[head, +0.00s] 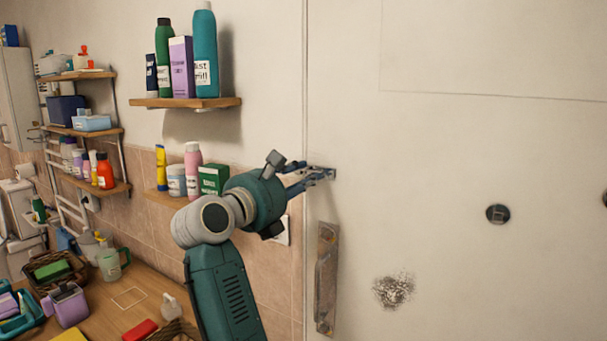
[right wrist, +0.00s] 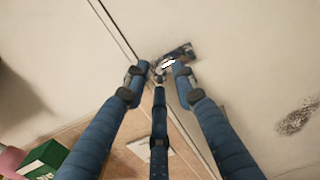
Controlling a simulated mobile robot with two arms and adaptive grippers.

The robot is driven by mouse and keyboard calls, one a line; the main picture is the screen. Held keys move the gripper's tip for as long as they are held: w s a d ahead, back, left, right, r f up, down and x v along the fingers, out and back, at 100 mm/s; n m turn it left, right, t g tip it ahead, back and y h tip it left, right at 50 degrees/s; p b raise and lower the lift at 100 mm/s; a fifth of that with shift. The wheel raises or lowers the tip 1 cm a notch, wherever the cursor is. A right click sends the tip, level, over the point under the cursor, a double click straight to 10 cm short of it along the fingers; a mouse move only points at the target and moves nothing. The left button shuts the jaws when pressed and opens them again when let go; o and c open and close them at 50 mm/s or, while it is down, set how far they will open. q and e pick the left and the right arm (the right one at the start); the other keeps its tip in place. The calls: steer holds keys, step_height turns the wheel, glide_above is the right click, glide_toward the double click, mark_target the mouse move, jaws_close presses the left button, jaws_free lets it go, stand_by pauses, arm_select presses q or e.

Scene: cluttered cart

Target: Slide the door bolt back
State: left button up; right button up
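The door bolt (head: 328,173) is a small metal piece at the left edge of the white door, and it also shows in the right wrist view (right wrist: 180,53). My right gripper (head: 312,177) reaches it from the left. In the right wrist view its blue fingers (right wrist: 160,72) stand apart, one on each side of the bolt's near end, with the third finger below. I cannot tell whether they touch it. A worn metal handle plate (head: 326,278) is on the door below the bolt. My left gripper is not in view.
A wall shelf with bottles (head: 189,103) is above left of my right arm. A lower shelf holds a green box (head: 213,179) close to the gripper. A cluttered wooden counter (head: 126,297) lies below left.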

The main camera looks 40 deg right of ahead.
jaws_close()
steer(key=shift+s, duration=0.15)
steer(key=shift+s+d+b, duration=0.2)
steer(key=shift+s+d, duration=0.1)
steer(key=shift+s, duration=0.4)
steer(key=shift+s+d+b, duration=0.2)
steer(key=shift+s+d, duration=0.1)
steer(key=shift+s, duration=0.35)
steer(key=shift+o, duration=1.1)
jaws_free()
steer(key=shift+b+v, duration=0.65)
steer(key=shift+v, duration=1.95)
